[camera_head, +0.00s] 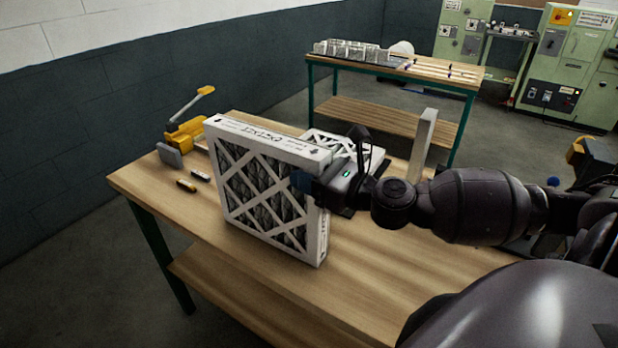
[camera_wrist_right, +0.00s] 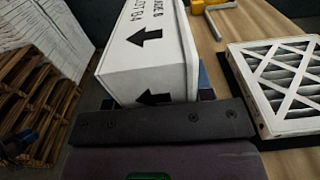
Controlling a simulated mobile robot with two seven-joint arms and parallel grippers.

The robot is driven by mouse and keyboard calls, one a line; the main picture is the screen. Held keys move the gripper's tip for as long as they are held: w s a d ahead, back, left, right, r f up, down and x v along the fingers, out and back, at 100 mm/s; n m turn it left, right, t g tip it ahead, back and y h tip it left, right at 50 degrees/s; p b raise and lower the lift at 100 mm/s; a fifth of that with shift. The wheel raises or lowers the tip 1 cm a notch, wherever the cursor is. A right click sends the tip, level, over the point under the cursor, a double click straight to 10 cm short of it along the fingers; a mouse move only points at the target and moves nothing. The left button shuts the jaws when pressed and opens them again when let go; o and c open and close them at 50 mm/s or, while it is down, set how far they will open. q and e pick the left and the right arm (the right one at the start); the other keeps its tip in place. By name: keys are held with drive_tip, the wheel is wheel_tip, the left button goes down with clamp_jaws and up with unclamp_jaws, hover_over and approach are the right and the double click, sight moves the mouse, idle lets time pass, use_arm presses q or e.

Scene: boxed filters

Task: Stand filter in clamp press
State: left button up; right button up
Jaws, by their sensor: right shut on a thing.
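A white-framed filter (camera_head: 262,190) with a dark pleated face and white lattice stands upright on the wooden table. My right gripper (camera_head: 312,187) is shut on its right-hand edge; a blue finger pad shows against the lattice face. In the right wrist view the filter's white edge (camera_wrist_right: 150,45) bears black arrows and printing. The yellow clamp (camera_head: 186,131) with a raised handle and grey pad stands at the table's far left, apart from the filter. Whether the filter's lower edge touches the tabletop is hard to tell. My left gripper is out of view.
A second filter (camera_head: 338,143) lies flat behind the held one; it also shows in the right wrist view (camera_wrist_right: 282,84). A pale upright post (camera_head: 423,145) stands behind my right arm. Two small markers (camera_head: 187,185) lie near the clamp. The front tabletop is clear.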

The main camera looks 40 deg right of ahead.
drive_tip(key=shift+f, duration=0.35)
drive_tip(key=o, duration=1.2)
drive_tip(key=shift+o, duration=0.2)
drive_tip(key=shift+r, duration=0.1)
drive_tip(key=v, duration=1)
drive_tip(key=shift+s, duration=0.15)
drive_tip(key=shift+o, duration=0.4)
drive_tip(key=shift+v, duration=0.85)
